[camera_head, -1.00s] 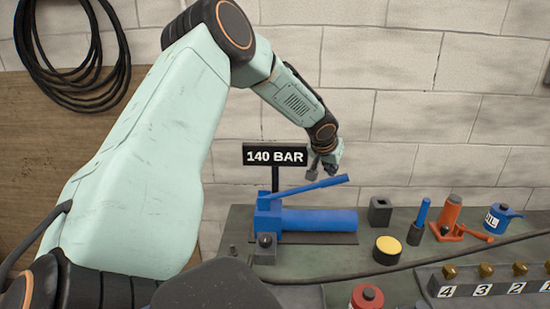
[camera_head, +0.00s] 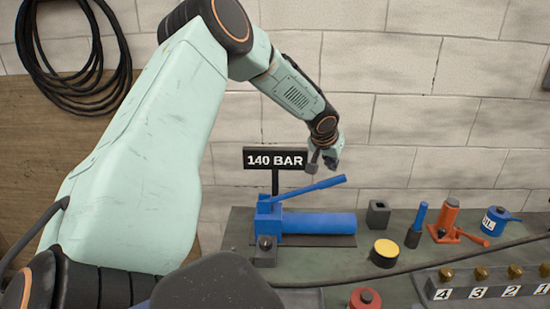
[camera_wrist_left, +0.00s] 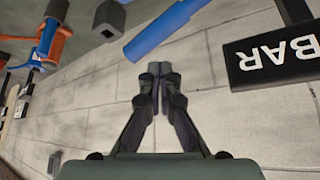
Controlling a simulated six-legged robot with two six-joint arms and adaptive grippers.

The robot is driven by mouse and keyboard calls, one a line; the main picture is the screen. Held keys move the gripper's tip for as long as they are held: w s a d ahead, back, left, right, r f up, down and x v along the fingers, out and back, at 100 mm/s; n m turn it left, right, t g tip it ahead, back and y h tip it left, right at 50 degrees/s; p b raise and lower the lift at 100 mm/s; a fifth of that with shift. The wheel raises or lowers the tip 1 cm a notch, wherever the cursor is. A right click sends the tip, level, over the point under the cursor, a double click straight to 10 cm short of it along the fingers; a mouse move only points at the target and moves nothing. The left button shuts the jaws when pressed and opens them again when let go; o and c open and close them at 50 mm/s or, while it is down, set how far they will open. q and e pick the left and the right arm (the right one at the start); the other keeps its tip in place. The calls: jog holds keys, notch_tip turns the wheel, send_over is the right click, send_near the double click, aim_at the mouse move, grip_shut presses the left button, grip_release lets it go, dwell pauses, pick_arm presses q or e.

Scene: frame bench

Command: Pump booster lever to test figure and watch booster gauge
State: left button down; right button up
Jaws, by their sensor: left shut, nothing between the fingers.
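The blue booster pump (camera_head: 318,222) stands on the bench at the back. Its blue lever (camera_head: 305,189) slopes up to the right above the pump body. A black sign (camera_head: 275,159) behind it reads 140 BAR; part of it shows in the left wrist view (camera_wrist_left: 275,55). My left gripper (camera_head: 322,163) is just above the lever, apart from it as far as I can tell. In the left wrist view the left gripper (camera_wrist_left: 158,72) has its fingertips together with nothing between them, and a blue bar (camera_wrist_left: 163,27) lies beyond. I see no gauge face that I can read. My right gripper is not in view.
To the right stand a dark square block (camera_head: 378,214), a yellow-topped round piece (camera_head: 384,252), an orange jack (camera_head: 447,222) and a blue oil can (camera_head: 497,220). A numbered rail (camera_head: 490,288) with brass knobs lies at the front right. A red-topped piece (camera_head: 365,298) is in front.

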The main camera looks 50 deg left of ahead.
pick_arm(q)
jog(key=shift+r+p, duration=0.35)
jog(key=shift+r, duration=0.5)
jog(key=shift+f, duration=0.1)
dwell(0.8)
